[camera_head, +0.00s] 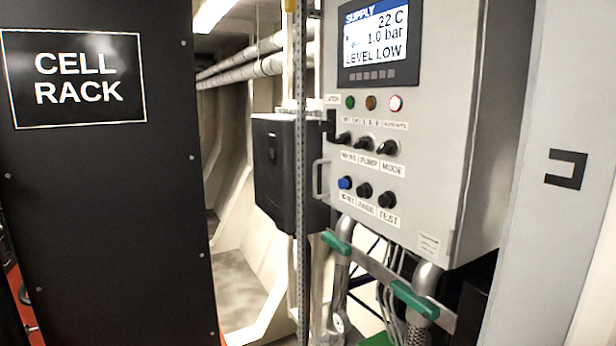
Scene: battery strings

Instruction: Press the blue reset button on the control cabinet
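The control cabinet (440,195) is a light grey box on the right half of the view, seen at a slant. The blue reset button (345,183) is at the left of its lowest control row, above a small label that is hard to read. Two black buttons sit to its right, a middle one (364,190) and one labelled TEST (387,200). The screen (376,42) reads SUPPLY, 22 C, 1.0 bar, LEVEL LOW. My gripper is not in view.
A black CELL RACK panel (110,200) fills the left. A black box (280,170) and a perforated metal post (301,240) stand just left of the cabinet. Pipes with green handles (414,300) run below it. A grey column (550,230) stands at the right.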

